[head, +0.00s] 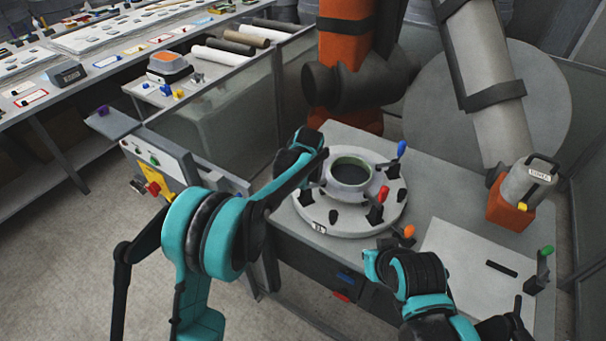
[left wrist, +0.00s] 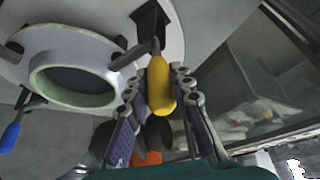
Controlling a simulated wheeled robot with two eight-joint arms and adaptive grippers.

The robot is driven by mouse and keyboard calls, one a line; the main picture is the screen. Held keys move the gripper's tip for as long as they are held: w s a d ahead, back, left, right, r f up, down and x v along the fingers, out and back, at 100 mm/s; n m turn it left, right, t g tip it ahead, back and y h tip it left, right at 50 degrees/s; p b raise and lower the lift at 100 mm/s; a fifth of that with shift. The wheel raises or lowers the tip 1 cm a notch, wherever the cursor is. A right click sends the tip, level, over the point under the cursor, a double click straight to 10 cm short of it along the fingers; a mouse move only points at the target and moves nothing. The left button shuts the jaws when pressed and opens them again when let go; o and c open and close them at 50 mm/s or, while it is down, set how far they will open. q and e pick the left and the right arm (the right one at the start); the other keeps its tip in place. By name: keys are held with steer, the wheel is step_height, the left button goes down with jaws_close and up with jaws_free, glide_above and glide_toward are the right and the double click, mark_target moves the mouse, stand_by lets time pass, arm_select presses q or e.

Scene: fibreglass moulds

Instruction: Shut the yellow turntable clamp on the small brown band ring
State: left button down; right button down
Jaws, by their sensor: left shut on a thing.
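The yellow clamp handle (left wrist: 160,88) sits between the fingers of my left gripper (left wrist: 157,80) in the left wrist view. Its dark arm (left wrist: 133,57) points towards the ring, and its black base (left wrist: 150,20) stands on the turntable. I cannot tell whether the arm's tip touches the ring. The ring (head: 349,178) is pale outside with a greenish rim, standing mid-turntable (head: 350,222). In the head view my left gripper (head: 314,170) is at the turntable's left and hides the yellow clamp. My right arm is at the front right; its fingers cannot be made out.
Other clamps, with blue (head: 402,147), red (head: 384,193) and orange (head: 409,231) handles, stand around the turntable. A white sheet (head: 468,265) lies to the right.

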stand_by(0.4)
arm_select(q)
steer(key=c, duration=1.3)
jaws_free()
steer(key=shift+f, duration=0.1)
steer(key=v, duration=1.2)
steer(key=shift+d, duration=0.1)
